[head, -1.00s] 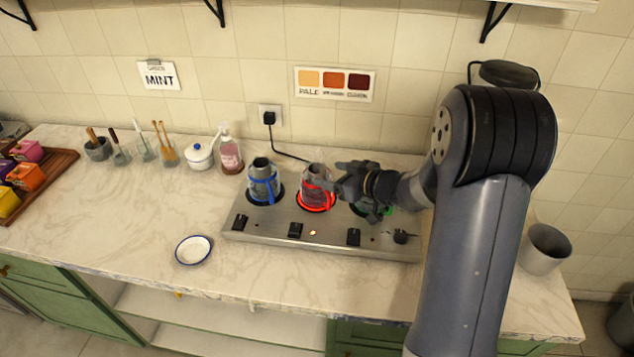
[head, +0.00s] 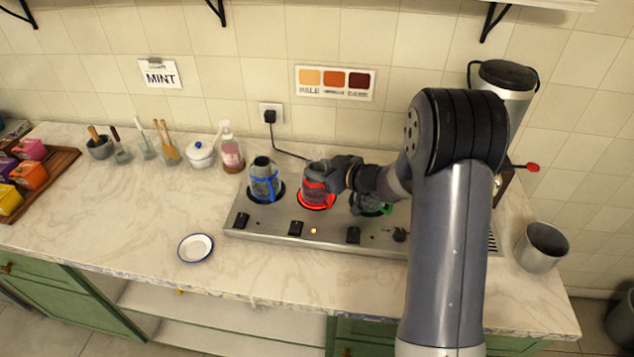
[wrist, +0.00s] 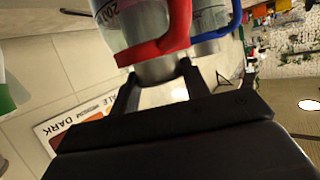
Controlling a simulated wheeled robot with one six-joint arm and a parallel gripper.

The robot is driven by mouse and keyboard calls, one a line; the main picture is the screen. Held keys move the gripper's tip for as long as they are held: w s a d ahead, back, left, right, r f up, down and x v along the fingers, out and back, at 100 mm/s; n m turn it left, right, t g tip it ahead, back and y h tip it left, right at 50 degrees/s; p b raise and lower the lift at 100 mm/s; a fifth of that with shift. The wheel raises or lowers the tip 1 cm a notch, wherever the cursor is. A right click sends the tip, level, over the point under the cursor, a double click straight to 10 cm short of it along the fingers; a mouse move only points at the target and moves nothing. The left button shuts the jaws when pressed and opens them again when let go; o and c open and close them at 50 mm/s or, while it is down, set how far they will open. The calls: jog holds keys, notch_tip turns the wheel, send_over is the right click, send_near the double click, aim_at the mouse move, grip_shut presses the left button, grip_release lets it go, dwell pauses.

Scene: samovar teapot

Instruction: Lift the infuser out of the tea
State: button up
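The red-banded glass pot (head: 314,198) stands on the middle burner, which glows red. My gripper (head: 318,173) is at the top of this pot and hides much of its mouth. In the wrist view, the pot's red band (wrist: 160,42) and neck are close in front of my gripper (wrist: 160,82). The two fingers are apart, one on each side of the neck; contact is not clear. I cannot make out the infuser in either view.
A blue-banded pot (head: 264,182) stands close on the left, and a green-banded pot (head: 372,204) on the right, partly behind my arm. The steel stove (head: 270,225) carries them. A white dish (head: 196,248) lies front left. A grey bin (head: 542,247) stands at the right.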

grip_shut()
